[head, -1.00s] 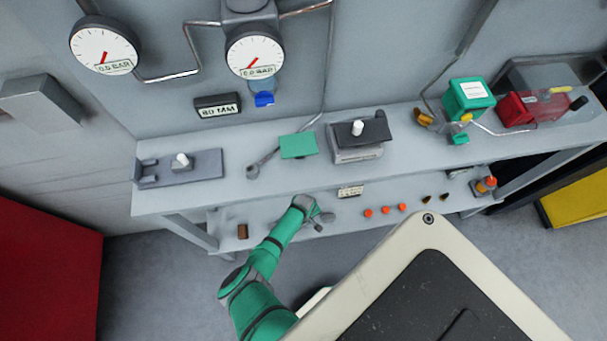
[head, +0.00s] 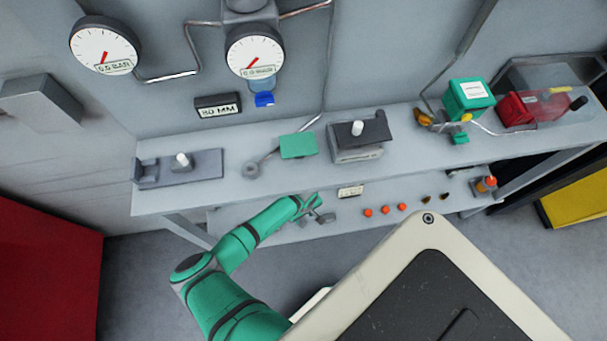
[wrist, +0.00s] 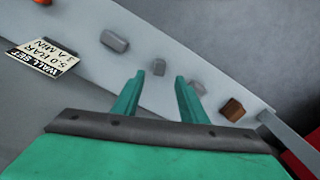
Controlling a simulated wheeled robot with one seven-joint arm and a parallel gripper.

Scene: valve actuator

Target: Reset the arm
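My green arm (head: 240,240) reaches up to the bench from the lower left in the head view. My gripper (head: 317,201) is over the lower shelf, in front of the bench's upper top. In the wrist view my gripper (wrist: 169,73) has its two green fingers apart, with nothing between them. Small grey blocks (wrist: 115,41) and a brown block (wrist: 232,110) lie on the lower shelf beyond the fingers. The fingers look clear of them.
The bench top (head: 230,190) holds a grey slide fixture (head: 200,165), a green plate (head: 298,145), a dark-topped box (head: 357,150) and a green actuator (head: 468,97). Orange knobs (head: 385,210) and a label card (head: 350,192) are on the lower shelf. Gauges (head: 255,57) hang above.

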